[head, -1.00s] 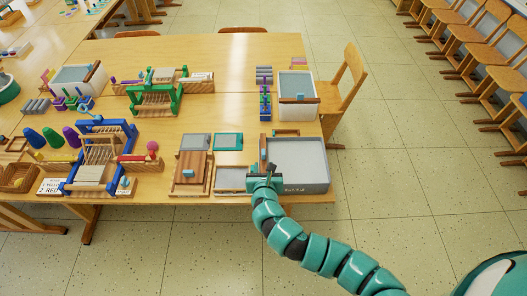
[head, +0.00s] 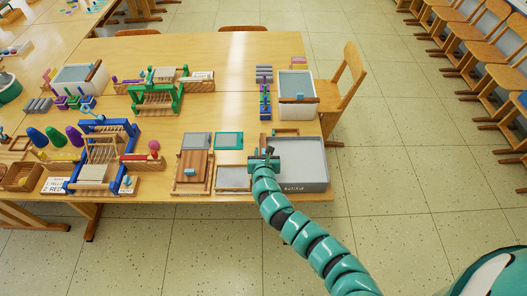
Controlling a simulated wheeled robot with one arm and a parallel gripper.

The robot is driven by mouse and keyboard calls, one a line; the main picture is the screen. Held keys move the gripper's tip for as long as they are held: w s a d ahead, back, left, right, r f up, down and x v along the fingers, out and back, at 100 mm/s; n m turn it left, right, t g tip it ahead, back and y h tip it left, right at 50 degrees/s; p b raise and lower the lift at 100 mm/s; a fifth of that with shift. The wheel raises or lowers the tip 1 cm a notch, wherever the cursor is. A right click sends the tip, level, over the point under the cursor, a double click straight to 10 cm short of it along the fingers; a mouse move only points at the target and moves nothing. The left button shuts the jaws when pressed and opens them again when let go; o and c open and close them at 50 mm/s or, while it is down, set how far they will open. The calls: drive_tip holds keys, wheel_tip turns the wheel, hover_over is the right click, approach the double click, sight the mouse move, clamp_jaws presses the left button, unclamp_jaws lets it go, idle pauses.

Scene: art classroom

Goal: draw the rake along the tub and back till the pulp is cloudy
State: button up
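The tub (head: 310,187) is a grey box of flat grey pulp at the front right of the table, with a lettered label on its front wall. The rake, a wooden bar with a small blue grip (head: 269,150), is at the tub's left end, mostly hidden by my gripper. My gripper (head: 266,157) is over that left end, at the blue grip. Its fingers are too small and dark to tell whether they are closed on it. The pulp surface looks even and pale grey.
A wooden frame (head: 234,190) lies left of the tub, and a wooden press board (head: 192,172) beyond it. A second tub (head: 297,115) with its own bar stands behind. A blue loom (head: 103,150) is farther left. A chair (head: 344,82) stands at the right.

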drive_tip(key=shift+w+f, duration=0.2)
drive_tip(key=shift+w, duration=0.05)
clamp_jaws()
